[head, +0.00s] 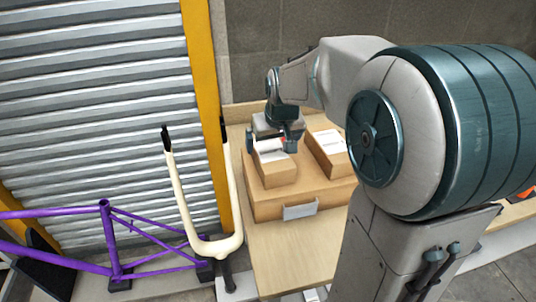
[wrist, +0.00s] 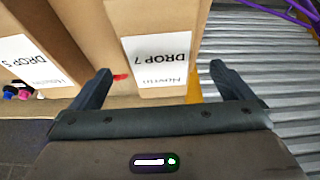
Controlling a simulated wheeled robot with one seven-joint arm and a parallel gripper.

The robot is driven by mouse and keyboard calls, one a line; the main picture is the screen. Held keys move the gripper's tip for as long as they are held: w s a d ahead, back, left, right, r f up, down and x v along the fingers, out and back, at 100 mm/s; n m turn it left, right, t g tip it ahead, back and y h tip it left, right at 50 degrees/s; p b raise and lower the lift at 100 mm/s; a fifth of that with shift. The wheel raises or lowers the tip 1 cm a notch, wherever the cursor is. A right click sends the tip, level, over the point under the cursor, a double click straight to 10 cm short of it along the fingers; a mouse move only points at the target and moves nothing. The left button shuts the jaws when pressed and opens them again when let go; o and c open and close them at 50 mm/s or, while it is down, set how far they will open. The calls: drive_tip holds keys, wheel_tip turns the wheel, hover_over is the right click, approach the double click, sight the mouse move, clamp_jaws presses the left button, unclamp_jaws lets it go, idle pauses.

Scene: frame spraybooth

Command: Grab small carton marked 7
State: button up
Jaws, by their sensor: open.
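The small carton marked 7 (wrist: 118,18) is brown cardboard with a white label reading "DROP 7", upside down in the wrist view. In the head view I take it to be the left small carton (head: 279,176), on top of a larger box. My gripper (wrist: 160,70) is open, one finger towards each side of this carton in the wrist view. I cannot tell how far the fingers reach along its sides. In the head view my gripper (head: 279,143) is at the carton's top and back, hiding part of it.
Another carton (head: 326,150), labelled "DROP 5" in the wrist view (wrist: 62,40), stands close beside it. Both rest on a larger box (head: 265,207) on a wooden table (head: 290,255). A yellow post (head: 203,80), cream fork (head: 187,210) and purple frame (head: 60,214) stand left.

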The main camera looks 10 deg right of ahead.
sight(270, 149)
drive_tip(key=shift+w+p+x, duration=0.2)
drive_tip(key=shift+p+x, duration=0.4)
drive_tip(key=shift+x, duration=3)
drive_tip(key=shift+r, duration=0.15)
drive_tip(key=c, duration=1.2)
drive_tip(key=shift+c, duration=0.6)
drive_tip(key=shift+r, duration=0.15)
